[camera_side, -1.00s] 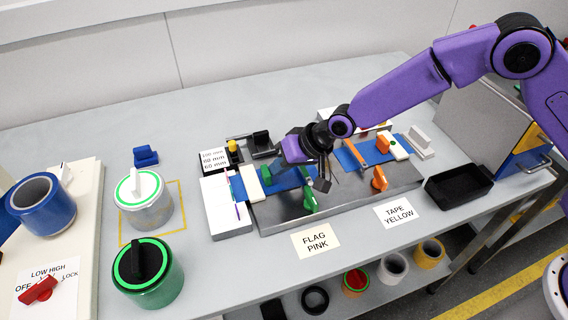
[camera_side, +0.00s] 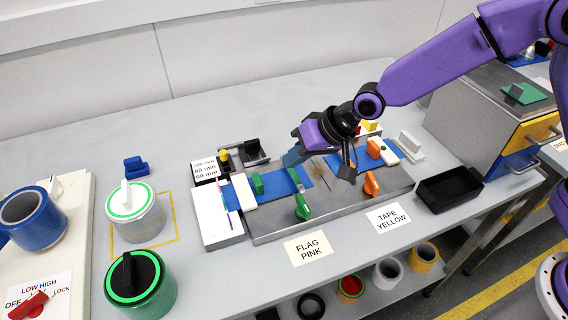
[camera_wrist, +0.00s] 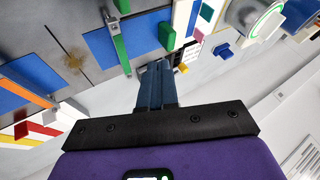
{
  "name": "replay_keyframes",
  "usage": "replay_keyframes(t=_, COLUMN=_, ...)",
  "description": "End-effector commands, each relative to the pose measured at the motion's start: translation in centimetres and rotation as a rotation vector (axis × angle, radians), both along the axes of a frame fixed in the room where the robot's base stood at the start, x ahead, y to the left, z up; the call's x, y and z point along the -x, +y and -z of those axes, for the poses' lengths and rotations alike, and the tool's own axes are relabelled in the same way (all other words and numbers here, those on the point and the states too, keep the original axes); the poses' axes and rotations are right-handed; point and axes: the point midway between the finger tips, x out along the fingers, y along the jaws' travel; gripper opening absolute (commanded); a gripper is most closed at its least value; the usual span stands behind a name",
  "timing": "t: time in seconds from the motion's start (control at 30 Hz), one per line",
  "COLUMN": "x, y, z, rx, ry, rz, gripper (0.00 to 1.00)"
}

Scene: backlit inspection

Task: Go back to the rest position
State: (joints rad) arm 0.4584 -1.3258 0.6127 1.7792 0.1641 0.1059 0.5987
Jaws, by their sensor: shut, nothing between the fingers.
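My gripper (camera_side: 318,158) is above the metal plate (camera_side: 330,205) on the bench, left of the orange-handled clamp and empty. Its fingers are together; they show as a blue-grey pair in the wrist view (camera_wrist: 155,85). Blue pads lie on the plate, one on the left (camera_side: 285,186) and one on the right, partly behind my gripper. A green handle (camera_side: 302,207) and an orange handle (camera_side: 371,183) stand at the plate's front. In the wrist view the green bar (camera_wrist: 120,45) crosses a blue pad above the fingers.
A black tray (camera_side: 450,188) sits right of the plate, near a cabinet (camera_side: 480,105). Cans with green rings (camera_side: 140,285) and a blue roll (camera_side: 32,218) stand at left. Labels "FLAG PINK" (camera_side: 308,248) and "TAPE YELLOW" (camera_side: 388,217) lie in front.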

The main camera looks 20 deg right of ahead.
Motion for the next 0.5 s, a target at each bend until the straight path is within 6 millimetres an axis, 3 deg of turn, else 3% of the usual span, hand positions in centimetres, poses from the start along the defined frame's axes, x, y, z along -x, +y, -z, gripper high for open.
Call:
replay_keyframes(t=0.4, x=0.6, y=-0.8, z=-1.2, rx=0.001, ry=0.000, rz=-0.001, gripper=0.00)
replay_keyframes(t=0.5, x=1.5, y=-1.3, z=-1.7, rx=0.020, ry=0.001, rz=-0.028, gripper=0.00)
